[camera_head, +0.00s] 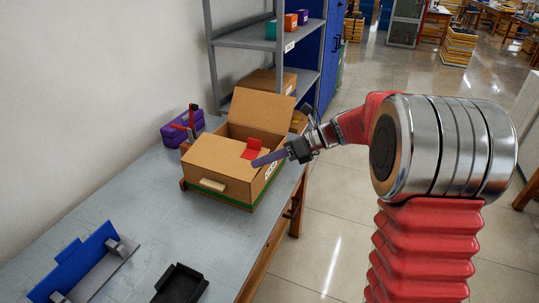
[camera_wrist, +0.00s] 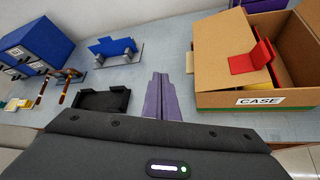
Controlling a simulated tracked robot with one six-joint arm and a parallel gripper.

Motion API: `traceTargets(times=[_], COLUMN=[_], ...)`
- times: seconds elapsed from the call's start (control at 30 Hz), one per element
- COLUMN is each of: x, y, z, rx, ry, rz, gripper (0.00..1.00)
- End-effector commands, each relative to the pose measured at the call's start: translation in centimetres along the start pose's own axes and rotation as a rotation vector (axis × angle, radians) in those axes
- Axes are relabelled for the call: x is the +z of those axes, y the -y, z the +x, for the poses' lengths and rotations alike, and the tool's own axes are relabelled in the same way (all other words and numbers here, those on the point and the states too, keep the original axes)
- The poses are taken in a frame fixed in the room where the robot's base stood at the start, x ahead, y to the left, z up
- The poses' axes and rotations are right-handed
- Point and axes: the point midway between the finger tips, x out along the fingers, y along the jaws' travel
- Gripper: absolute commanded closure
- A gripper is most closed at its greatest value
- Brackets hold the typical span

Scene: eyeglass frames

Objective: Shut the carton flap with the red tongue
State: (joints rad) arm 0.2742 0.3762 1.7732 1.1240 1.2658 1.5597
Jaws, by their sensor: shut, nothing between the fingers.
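The brown carton (camera_head: 224,177) with a green base band stands on the table; it also shows at the right of the wrist view (camera_wrist: 213,82). One flap (camera_head: 262,108) stands up at its back. A nearer flap (camera_head: 214,154) lies roughly flat over the front part. The red tongue (camera_head: 252,148) sticks up by the nearer flap's edge, and in the wrist view (camera_wrist: 263,55) it shows beside an opening. My gripper (camera_head: 256,163) has purple fingers, shut and empty. In the head view its tips overlap the carton's right side, just below the tongue; contact cannot be told.
A purple box (camera_head: 182,127) stands behind the carton. A blue holder (camera_head: 84,259) and a black tray (camera_head: 181,284) lie on the near table. Blue drawers (camera_wrist: 40,38) are left in the wrist view. A grey shelf (camera_head: 250,38) rises behind. Table space left of the carton is clear.

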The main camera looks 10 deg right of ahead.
Motion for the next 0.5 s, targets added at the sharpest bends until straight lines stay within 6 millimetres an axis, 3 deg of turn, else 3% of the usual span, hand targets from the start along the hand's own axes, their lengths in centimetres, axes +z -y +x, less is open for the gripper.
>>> traceTargets(times=[0.2,0.5], x=[-1.5,-4.7], y=[-5.3,-11.2], z=[-1.1,-3.2], rx=[-0.034,-0.044], ry=[-0.147,-0.356], rz=[-0.33,-0.787], gripper=[1.0,1.0])
